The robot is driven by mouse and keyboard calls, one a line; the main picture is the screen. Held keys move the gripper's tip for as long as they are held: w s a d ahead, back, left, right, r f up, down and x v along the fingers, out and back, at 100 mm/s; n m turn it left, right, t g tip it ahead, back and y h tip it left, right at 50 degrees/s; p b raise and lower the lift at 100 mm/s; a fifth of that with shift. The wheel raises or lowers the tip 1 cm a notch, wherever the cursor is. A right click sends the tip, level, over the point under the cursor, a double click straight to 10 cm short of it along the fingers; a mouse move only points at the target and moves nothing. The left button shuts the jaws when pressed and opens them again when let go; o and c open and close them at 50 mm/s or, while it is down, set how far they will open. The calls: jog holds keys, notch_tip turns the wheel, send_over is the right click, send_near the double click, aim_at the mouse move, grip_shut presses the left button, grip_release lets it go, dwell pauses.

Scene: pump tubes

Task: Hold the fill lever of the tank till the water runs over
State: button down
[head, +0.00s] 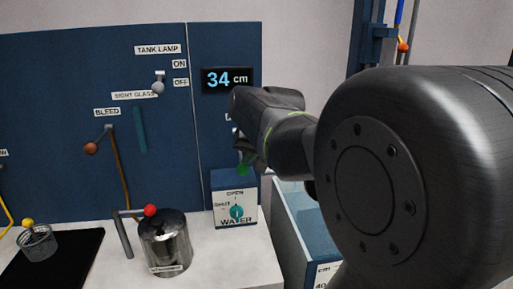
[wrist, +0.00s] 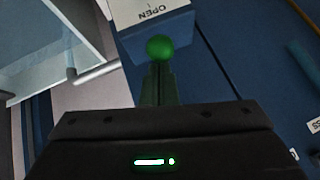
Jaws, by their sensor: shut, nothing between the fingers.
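The green ball knob (head: 243,169) is at the panel's right side, above the water valve box; it looks like the fill lever's end. In the wrist view the knob (wrist: 160,48) is just beyond the tips of my gripper (wrist: 158,68). My gripper (head: 243,150) is shut and empty, right over the knob; I cannot tell whether it touches. The lever's arm and its label are mostly hidden behind my gripper. The glass tank (head: 287,225) stands right of the counter, partly hidden by my arm, with bluish water in it. The display (head: 228,79) reads 34 cm.
The water valve box (head: 235,198) with a teal dial stands below the knob. A metal pot (head: 166,245) and a red-knobbed lever (head: 150,210) are on the counter to the left. A grey pipe (wrist: 97,72) reaches towards the tank in the wrist view.

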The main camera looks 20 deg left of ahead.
jog(key=shift+f, duration=0.8)
jog(key=shift+s+f, duration=0.1)
jog(key=shift+f, duration=0.15)
dwell(1.4)
jog(key=shift+r, duration=0.1)
dwell(0.6)
jog(key=w+r+p+v, duration=0.1)
jog(key=w+p+v, duration=0.1)
jog(key=v, duration=1.1)
jog(key=shift+r+p, duration=0.45)
jog(key=shift+a, duration=0.15)
